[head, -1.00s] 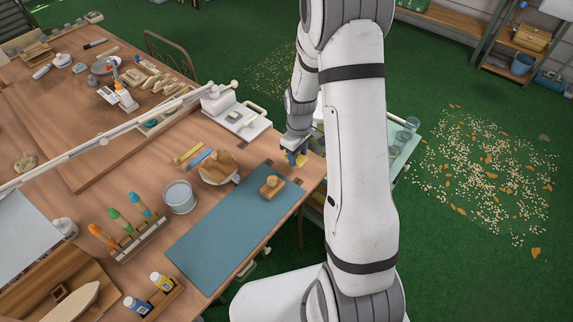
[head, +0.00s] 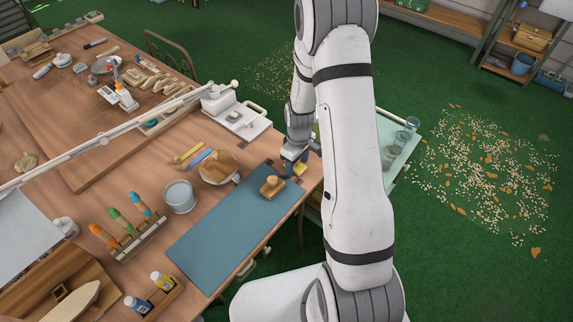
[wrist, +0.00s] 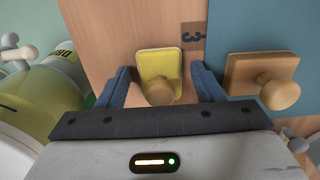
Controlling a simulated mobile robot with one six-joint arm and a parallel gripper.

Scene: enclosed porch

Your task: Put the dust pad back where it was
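The dust pad, a small yellow rectangular pad with a wooden knob (wrist: 159,66), shows between my fingers in the wrist view. In the head view its yellow part (head: 299,169) is at the table's right edge, beside the blue mat's far corner. My gripper (wrist: 163,84) has its two blue fingers spread on either side of the pad, with gaps to the pad. In the head view my gripper (head: 292,166) is low over the table edge and partly covers the pad. Whether the pad rests flat on the wood is hard to tell.
A wooden block with a knob (head: 272,186) lies on the blue mat (head: 225,235), close right of my gripper in the wrist view (wrist: 262,75). A dark mark (wrist: 193,37) is on the table beside the pad.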

